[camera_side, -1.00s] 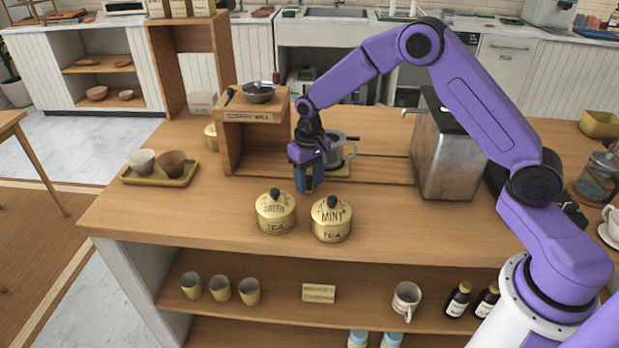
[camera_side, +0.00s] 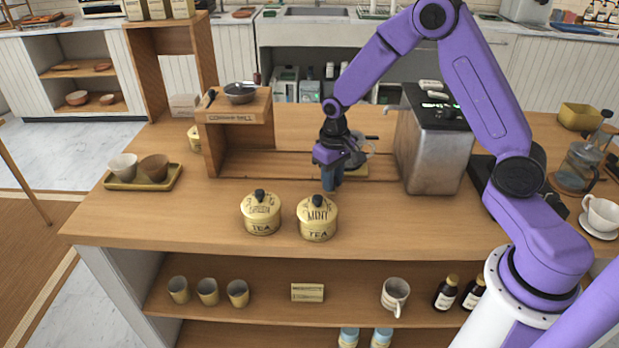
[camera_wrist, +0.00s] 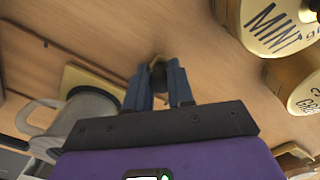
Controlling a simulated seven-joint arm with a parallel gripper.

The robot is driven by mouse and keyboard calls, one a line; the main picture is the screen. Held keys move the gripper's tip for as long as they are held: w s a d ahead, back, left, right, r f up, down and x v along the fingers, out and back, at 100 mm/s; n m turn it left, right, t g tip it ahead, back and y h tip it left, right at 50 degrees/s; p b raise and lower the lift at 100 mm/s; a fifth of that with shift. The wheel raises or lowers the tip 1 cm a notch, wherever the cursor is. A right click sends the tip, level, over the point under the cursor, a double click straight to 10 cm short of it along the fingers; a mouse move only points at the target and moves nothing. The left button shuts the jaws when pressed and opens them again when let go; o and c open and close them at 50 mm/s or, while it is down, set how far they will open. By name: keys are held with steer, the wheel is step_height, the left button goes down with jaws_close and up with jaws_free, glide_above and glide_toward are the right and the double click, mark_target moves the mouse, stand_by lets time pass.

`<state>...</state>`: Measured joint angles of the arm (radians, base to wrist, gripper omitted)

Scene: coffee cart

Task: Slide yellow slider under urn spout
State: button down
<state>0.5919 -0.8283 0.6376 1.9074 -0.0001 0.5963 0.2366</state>
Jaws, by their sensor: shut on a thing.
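The yellow slider (camera_wrist: 88,79) is a flat plate carrying a grey see-through mug (camera_side: 358,152). The mug also shows in the wrist view (camera_wrist: 85,112). The slider sits on the wooden track (camera_side: 381,163) between the wooden stand and the metal urn (camera_side: 432,152). My gripper (camera_side: 331,183) points down beside the mug, on its near side. The slider's edge near the fingers is partly hidden. The urn spout is left of the urn's top and hard to make out.
Two yellow tea tins, one (camera_side: 261,212) and the other (camera_side: 318,217), stand in front of my gripper. The wooden stand (camera_side: 238,118) with a pan is on the left. A tray (camera_side: 172,178) with two cups is farther left. The track right of the mug is clear up to the urn.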

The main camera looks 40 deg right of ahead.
steer(key=s+d, duration=0.6)
steer(key=shift+s+d, duration=0.3)
steer(key=c, duration=1)
jaws_free()
steer(key=shift+c, duration=0.2)
steer(key=shift+o, duration=0.3)
steer(key=shift+r, duration=0.65)
step_height(320, 180, up, 16)
